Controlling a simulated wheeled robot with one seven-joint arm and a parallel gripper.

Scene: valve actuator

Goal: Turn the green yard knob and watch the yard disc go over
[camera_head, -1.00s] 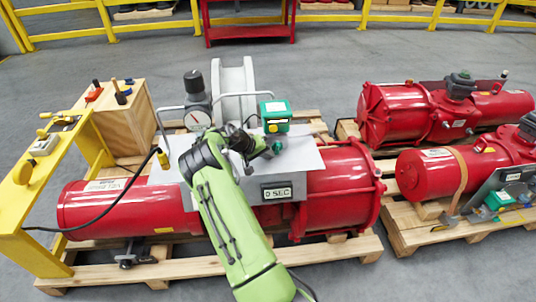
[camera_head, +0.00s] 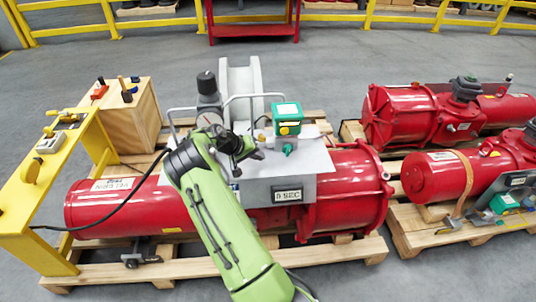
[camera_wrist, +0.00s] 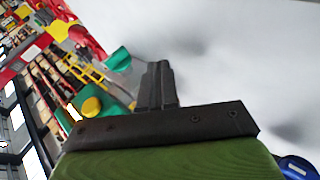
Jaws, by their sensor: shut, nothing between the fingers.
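A small teal-green knob (camera_head: 288,149) sticks out below a green box (camera_head: 287,112) with a yellow button on the grey actuator housing. A teal part also shows beside the fingers in the wrist view (camera_wrist: 118,59), with a yellow round button (camera_wrist: 91,106) below it. My gripper (camera_head: 257,154) is left of the knob, apart from it in the head view. Its dark fingers (camera_wrist: 157,84) are shut together with nothing between them. I cannot make out a disc that is clearly the yard disc.
The red actuator (camera_head: 345,185) lies on a wooden pallet (camera_head: 335,252). Grey bent rails and a black-topped regulator (camera_head: 207,88) stand near my arm. A yellow stand (camera_head: 60,190) and wooden box (camera_head: 138,115) are at left. More red actuators (camera_head: 412,112) lie at right.

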